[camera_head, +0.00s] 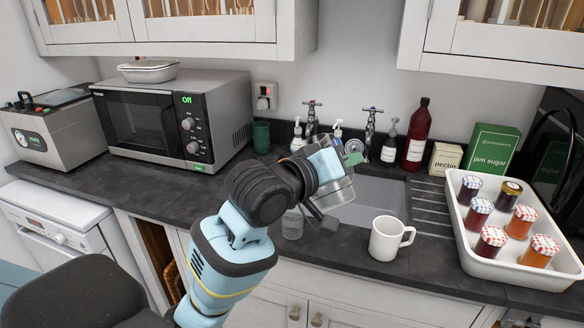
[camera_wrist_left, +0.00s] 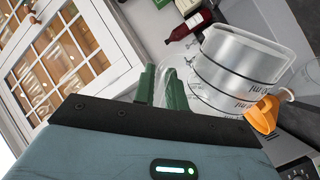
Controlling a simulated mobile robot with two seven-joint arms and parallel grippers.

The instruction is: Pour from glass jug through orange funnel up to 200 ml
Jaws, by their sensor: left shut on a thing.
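My left gripper (camera_head: 350,160) is shut on the handle of the glass jug (camera_head: 336,190) and holds it tilted above the counter near the sink. In the left wrist view the gripper's green fingers (camera_wrist_left: 163,88) are at the clear handle, and the jug (camera_wrist_left: 238,68) shows dark ml markings. The orange funnel (camera_wrist_left: 264,114) shows just beyond the jug's lower edge; I cannot tell whether they touch. A clear glass vessel (camera_head: 292,223) stands on the counter below the gripper, its upper part hidden by my arm. The liquid level is not readable. My right gripper is not in view.
A white mug (camera_head: 390,238) stands right of the jug, before the sink (camera_head: 380,195). A white tray (camera_head: 485,262) of several jam jars is further right. Taps, bottles and boxes (camera_head: 494,149) line the back. A microwave (camera_head: 172,120) stands left.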

